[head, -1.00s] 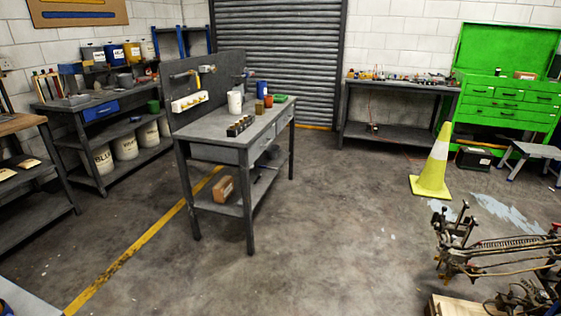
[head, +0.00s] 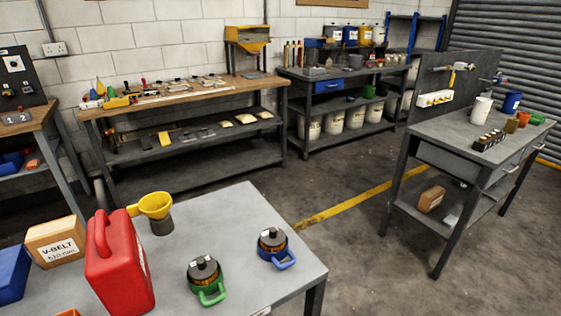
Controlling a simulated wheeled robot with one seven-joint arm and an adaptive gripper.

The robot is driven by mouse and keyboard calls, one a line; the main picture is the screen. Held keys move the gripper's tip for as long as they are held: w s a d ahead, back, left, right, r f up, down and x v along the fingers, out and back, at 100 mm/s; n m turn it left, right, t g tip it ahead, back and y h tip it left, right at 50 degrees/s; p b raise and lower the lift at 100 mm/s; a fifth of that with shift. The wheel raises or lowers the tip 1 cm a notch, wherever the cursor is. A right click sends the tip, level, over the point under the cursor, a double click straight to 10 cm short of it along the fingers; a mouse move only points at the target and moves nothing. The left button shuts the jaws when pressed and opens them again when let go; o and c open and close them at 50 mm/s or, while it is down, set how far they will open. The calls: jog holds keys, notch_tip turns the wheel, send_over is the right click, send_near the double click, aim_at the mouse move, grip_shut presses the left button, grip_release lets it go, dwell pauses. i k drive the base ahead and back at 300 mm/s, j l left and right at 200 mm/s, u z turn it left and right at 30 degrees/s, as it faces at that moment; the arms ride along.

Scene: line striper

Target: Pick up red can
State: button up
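A red can (head: 120,264), a jerrycan with a handle on top, stands upright on the near grey table (head: 238,215) at the lower left of the head view. A yellow funnel (head: 154,206) on a grey container stands just behind it to the right. A cardboard box labelled V-BELT (head: 55,243) is close on its left. My gripper is not in view.
A green-handled item (head: 207,279) and a blue-handled item (head: 275,249) stand right of the can. A blue bin (head: 12,272) is at the left edge. Another workbench (head: 455,135) stands at right; open floor (head: 370,245) lies between the tables.

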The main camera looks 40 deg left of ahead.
aim_at(117, 269)
jog(key=u, duration=2.3)
jog(key=z, duration=4.35)
jog(key=u, duration=4.35)
